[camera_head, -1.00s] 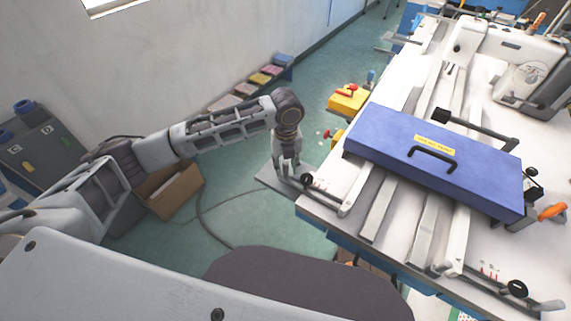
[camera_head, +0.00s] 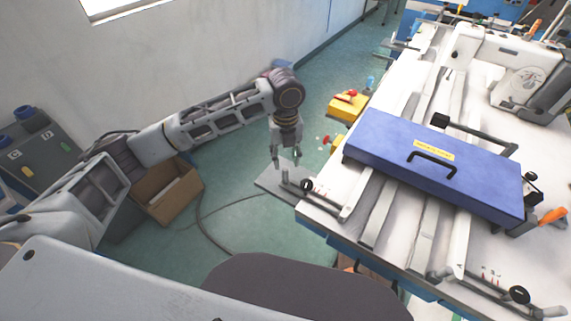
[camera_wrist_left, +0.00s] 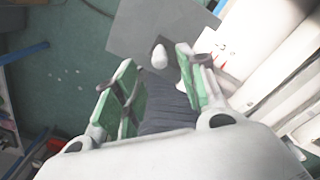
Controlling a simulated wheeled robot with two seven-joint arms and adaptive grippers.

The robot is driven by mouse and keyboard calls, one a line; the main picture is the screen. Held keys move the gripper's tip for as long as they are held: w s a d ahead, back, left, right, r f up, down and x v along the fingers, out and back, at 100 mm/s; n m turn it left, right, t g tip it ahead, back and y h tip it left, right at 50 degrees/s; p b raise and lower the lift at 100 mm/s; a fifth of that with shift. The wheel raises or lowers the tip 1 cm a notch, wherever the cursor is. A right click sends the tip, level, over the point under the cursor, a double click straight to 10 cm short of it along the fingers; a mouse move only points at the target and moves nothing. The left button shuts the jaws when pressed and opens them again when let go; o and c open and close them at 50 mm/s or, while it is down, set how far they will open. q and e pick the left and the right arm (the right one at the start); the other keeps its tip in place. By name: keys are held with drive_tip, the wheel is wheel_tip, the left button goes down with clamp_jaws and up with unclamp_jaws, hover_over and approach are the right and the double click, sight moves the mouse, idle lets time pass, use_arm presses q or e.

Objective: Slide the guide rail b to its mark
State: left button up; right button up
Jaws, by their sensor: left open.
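My left gripper (camera_head: 287,162) is open, with its fingers pointing down over the table's left front corner. Below it is the end of a guide rail with a black knob (camera_head: 307,185) and a small pale upright handle (camera_head: 284,177). In the left wrist view, the green-padded fingers (camera_wrist_left: 155,65) stand apart, and a pale rounded handle tip (camera_wrist_left: 160,56) shows between them, with no clear contact. A second rail with a black knob (camera_head: 519,295) lies at the table's right front. Red marks (camera_head: 488,272) show beside the second rail. My right gripper is not in view.
A blue case (camera_head: 390,150) with a black handle lies across the rails. A sewing machine (camera_head: 500,65) stands at the back right. A grey plate (camera_head: 268,185) juts from the table's left corner. A cardboard box (camera_head: 168,190) is on the floor.

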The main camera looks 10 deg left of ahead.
use_arm(q)
drive_tip(key=shift+r, duration=2.7)
